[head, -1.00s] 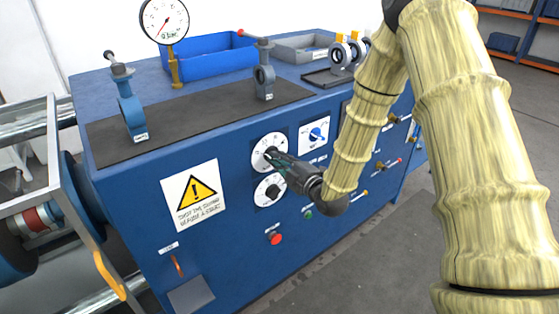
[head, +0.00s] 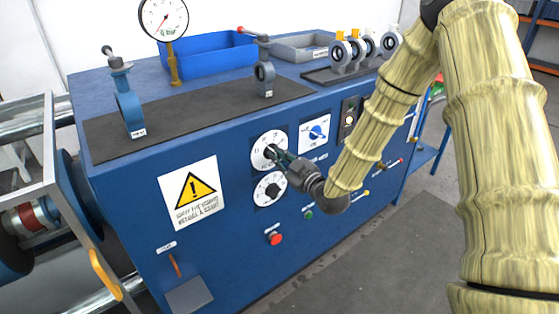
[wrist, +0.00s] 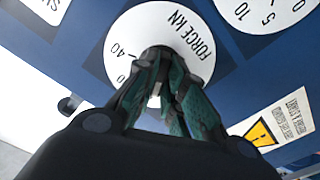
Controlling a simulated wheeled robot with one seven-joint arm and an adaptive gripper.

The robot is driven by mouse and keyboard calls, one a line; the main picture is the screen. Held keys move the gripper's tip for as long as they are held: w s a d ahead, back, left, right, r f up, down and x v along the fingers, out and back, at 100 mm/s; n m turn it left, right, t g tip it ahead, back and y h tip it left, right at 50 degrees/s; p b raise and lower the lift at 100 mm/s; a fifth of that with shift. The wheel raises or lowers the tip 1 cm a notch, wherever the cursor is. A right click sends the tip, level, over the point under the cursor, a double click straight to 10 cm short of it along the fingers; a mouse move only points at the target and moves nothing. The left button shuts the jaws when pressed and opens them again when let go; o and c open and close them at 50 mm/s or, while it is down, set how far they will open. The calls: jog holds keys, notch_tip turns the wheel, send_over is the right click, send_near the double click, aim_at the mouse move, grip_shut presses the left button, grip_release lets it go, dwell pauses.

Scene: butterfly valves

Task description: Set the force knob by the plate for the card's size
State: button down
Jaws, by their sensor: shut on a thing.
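The force knob sits on the upper white dial (head: 262,143) on the front of the blue machine. In the wrist view the dial (wrist: 186,22) reads "FORCE kN", with 40 and 0 marks visible. My gripper (head: 274,154) is shut on the dark force knob (wrist: 160,53), its green-padded fingers (wrist: 163,70) on either side. The fingers hide much of the knob, so its setting cannot be read. I cannot make out a size card or a settings plate; small labels on the valves are too small to read.
A second knob dial (head: 270,189) is just below, with a red button (head: 274,238) and green button (head: 308,212) lower.

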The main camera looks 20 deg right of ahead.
jog(key=m+b, duration=0.1)
jog(key=m, duration=0.3)
jog(key=shift+m, duration=0.3)
jog(key=m+b, duration=0.1)
jog(key=m, duration=0.4)
jog(key=m+b, duration=0.1)
jog(key=m, duration=0.4)
jog(key=shift+m, duration=0.4)
jog(key=shift+m+b, duration=0.95)
jog(key=shift+m, duration=0.85)
jog(key=c, duration=1.5)
grip_release()
jog(key=shift+s, duration=0.1)
